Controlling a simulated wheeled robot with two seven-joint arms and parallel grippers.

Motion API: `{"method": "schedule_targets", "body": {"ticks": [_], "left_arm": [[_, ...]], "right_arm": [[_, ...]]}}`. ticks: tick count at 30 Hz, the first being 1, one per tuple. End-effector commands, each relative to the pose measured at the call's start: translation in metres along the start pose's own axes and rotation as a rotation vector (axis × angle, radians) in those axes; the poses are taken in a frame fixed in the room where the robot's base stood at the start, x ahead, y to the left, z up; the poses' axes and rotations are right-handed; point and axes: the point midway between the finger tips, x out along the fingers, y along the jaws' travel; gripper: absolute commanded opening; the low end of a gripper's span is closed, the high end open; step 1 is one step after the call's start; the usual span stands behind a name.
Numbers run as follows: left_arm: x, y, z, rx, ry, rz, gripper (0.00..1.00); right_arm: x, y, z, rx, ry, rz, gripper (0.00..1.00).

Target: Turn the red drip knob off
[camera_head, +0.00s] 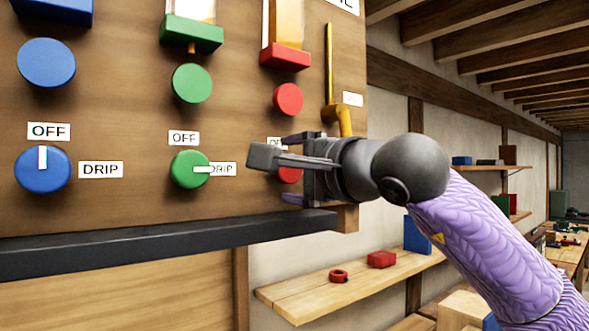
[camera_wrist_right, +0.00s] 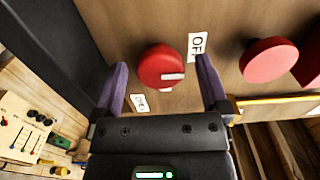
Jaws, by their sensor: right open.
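The red drip knob (camera_head: 291,175) is on the wooden panel, mostly hidden in the head view by my right gripper (camera_head: 287,169). In the right wrist view the knob (camera_wrist_right: 158,62) is a red disc with a short white mark. An OFF label (camera_wrist_right: 197,45) is at its upper right and a DRIP label (camera_wrist_right: 138,102) at its lower left. My left gripper is not in view.
The green knob (camera_head: 184,176) has its mark toward DRIP; the blue knob (camera_head: 43,178) has its mark up at OFF. A plain red knob (camera_head: 288,99) sits above. A dark ledge (camera_head: 150,245) runs below. A shelf (camera_head: 350,289) with red objects is at the lower right.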

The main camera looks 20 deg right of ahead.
Motion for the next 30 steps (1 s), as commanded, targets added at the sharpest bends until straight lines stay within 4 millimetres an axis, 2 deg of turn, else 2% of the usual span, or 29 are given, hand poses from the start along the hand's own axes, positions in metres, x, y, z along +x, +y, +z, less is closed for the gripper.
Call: {"method": "schedule_targets", "body": {"ticks": [4, 10, 15, 19, 30], "left_arm": [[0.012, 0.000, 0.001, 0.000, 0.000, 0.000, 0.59], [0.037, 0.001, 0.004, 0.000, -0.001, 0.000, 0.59], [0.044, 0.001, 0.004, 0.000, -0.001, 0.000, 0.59], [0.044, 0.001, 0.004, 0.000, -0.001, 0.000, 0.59], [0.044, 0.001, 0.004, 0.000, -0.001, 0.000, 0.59]], "right_arm": [[-0.016, 0.003, -0.001, 0.001, 0.001, -0.004, 0.95], [-0.067, 0.005, -0.001, -0.001, 0.002, -0.004, 0.95], [-0.094, 0.002, 0.000, -0.001, 0.000, -0.002, 0.95], [-0.100, 0.001, 0.000, -0.001, 0.000, 0.000, 0.95], [-0.098, 0.002, 0.002, 0.004, -0.009, 0.002, 0.95]]}}
